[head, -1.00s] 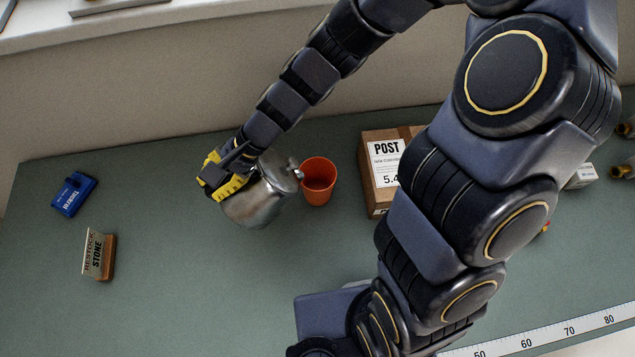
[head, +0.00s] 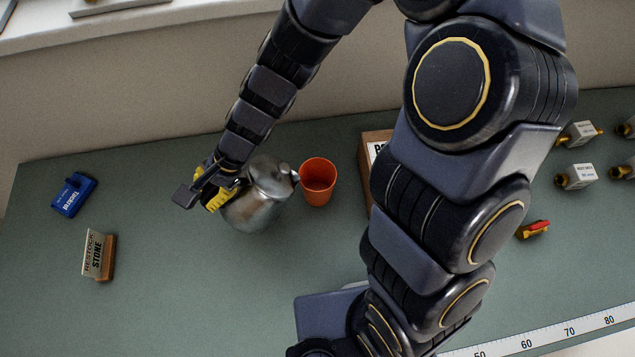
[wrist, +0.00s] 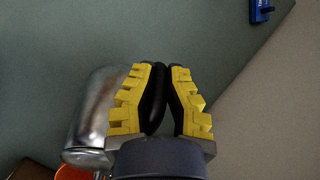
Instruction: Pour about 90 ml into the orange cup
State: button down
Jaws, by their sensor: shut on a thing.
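A metal pitcher with a lid (head: 256,207) is on or just above the green table, left of the orange cup (head: 318,184). It looks nearly upright, its spout side close to the cup's rim. I cannot tell whether its base touches the table. My gripper (head: 211,190) is at the pitcher's left side, shut on its dark handle (wrist: 155,98). In the wrist view the yellow fingers (wrist: 160,100) close around the handle, and the pitcher's body (wrist: 98,112) shows at left. The orange cup (wrist: 73,173) shows only at the bottom edge there. Its contents cannot be made out.
A cardboard box (head: 374,150) stands right of the cup, partly behind my arm. A blue block (head: 74,194) and a sign on a wooden base (head: 98,255) are at left. The front left table is clear.

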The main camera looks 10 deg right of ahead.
jog(key=shift+s+a+f+t+h+b, duration=0.25)
jog(key=shift+a+f+h+b, duration=0.3)
jog(key=shift+a+f+h, duration=0.55)
jog(key=shift+s+a+f+t+h+b, duration=0.2)
jog(key=shift+a+f+h+b, duration=0.5)
jog(key=shift+f, duration=0.85)
jog(key=shift+s+a+f+t+h+b, duration=0.25)
jog(key=shift+a+f+h+b, duration=0.2)
jog(key=shift+a+f+h, duration=0.65)
jog(key=shift+s+f+b, duration=0.1)
jog(key=shift+f+b, duration=0.2)
jog(key=shift+f, duration=0.3)
jog(key=shift+a+f, duration=0.2)
jog(key=shift+f, duration=0.1)
jog(key=shift+s+a+f+h+b, duration=0.1)
jog(key=shift+f+h+b, duration=0.25)
jog(key=shift+h+b, duration=0.25)
